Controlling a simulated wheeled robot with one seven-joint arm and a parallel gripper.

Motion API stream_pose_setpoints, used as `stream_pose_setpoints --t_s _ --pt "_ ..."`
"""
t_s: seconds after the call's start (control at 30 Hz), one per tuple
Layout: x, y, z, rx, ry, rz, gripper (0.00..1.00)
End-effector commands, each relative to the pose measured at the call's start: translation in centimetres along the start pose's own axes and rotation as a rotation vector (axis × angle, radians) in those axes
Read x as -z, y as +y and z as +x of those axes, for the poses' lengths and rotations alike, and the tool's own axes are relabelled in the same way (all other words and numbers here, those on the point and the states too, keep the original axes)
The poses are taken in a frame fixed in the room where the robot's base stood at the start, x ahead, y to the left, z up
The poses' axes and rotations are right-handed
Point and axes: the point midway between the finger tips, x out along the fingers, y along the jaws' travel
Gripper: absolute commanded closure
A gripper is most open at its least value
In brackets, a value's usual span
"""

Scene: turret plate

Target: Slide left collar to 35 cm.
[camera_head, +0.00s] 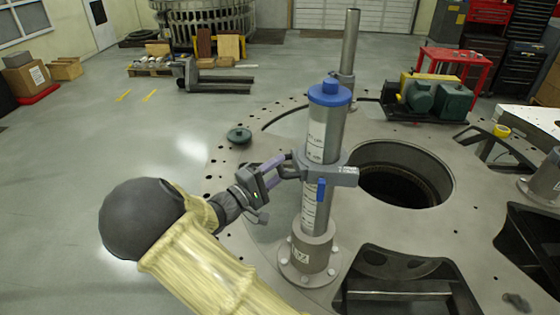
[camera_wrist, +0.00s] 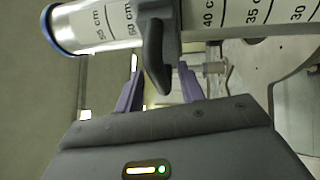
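The grey collar (camera_head: 342,176) sits around the upright column (camera_head: 325,135), which has a blue cap (camera_head: 329,93) and a printed scale. A blue lever (camera_head: 320,189) hangs at the collar's front. In the wrist view the collar (camera_wrist: 158,10) lies between the 50 cm and 40 cm marks and covers the scale there. The 35 cm mark is clear. My gripper (camera_head: 284,170) is left of the column at the collar's height. Its purple fingers are apart in the wrist view (camera_wrist: 163,85), with the collar's dark handle (camera_wrist: 154,60) between them; firm contact is not visible.
The column's bolted base (camera_head: 308,260) stands on a round grey plate. A large round hole (camera_head: 400,185) lies to the right. A dark green knob (camera_head: 239,135) sits at the plate's left edge.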

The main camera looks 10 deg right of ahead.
Motion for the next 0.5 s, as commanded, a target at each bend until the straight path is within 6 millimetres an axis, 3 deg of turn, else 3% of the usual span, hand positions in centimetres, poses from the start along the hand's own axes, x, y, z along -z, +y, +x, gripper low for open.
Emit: stream_pose_setpoints --t_s 0.13,0.4,0.5 --pt "0.0 0.1 1.08 0.0 0.0 0.001 0.61" --pt "0.02 -0.03 1.14 0.0 0.001 0.001 0.61" --pt "0.02 -0.02 1.13 0.0 0.001 0.001 0.81"
